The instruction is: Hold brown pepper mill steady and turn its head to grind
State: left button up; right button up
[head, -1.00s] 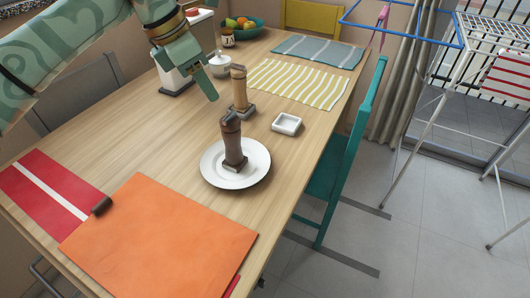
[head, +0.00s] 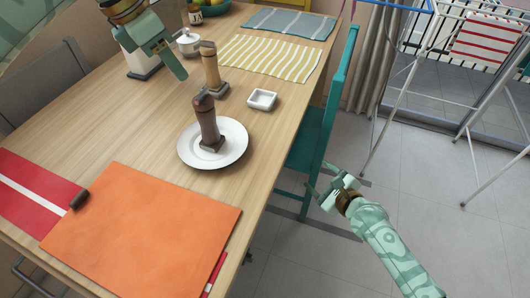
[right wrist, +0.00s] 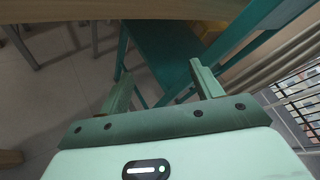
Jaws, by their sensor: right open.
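The brown pepper mill (head: 207,122) stands upright on a white plate (head: 237,156) on the wooden table. A lighter tan mill (head: 211,72) stands just behind it on the table. My left gripper (head: 176,68) hangs above the far left part of the table, apart from both mills; its finger opening is not clear. My right gripper (head: 318,188) is open and empty, to the right of the table edge and low beside the teal chair. In the right wrist view its two fingers (right wrist: 160,85) are spread with nothing between them.
The teal chair (head: 323,115) stands against the table's right side, near my right gripper. A small white dish (head: 262,100) lies right of the mills. An orange placemat (head: 140,220) covers the near table. A white lidded pot (head: 188,42) and striped mat (head: 270,58) are behind.

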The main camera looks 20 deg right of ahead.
jog(key=w+a+r+m+t+y, duration=0.1)
jog(key=w+r+m+t, duration=0.25)
jog(key=r, duration=0.85)
jog(key=n+g+y, duration=0.1)
jog(key=g+y, duration=0.2)
jog(key=y, duration=0.4)
send_near(203, 123)
jog(key=d+f, duration=0.1)
jog(key=d, duration=0.1)
jog(key=s+d+f, duration=0.1)
jog(key=d+f, duration=0.1)
jog(key=shift+s+d+f, duration=0.1)
jog(key=shift+d+f, duration=0.05)
jog(key=shift+d, duration=0.05)
jog(key=shift+a, duration=0.4)
jog(key=x, duration=1.6)
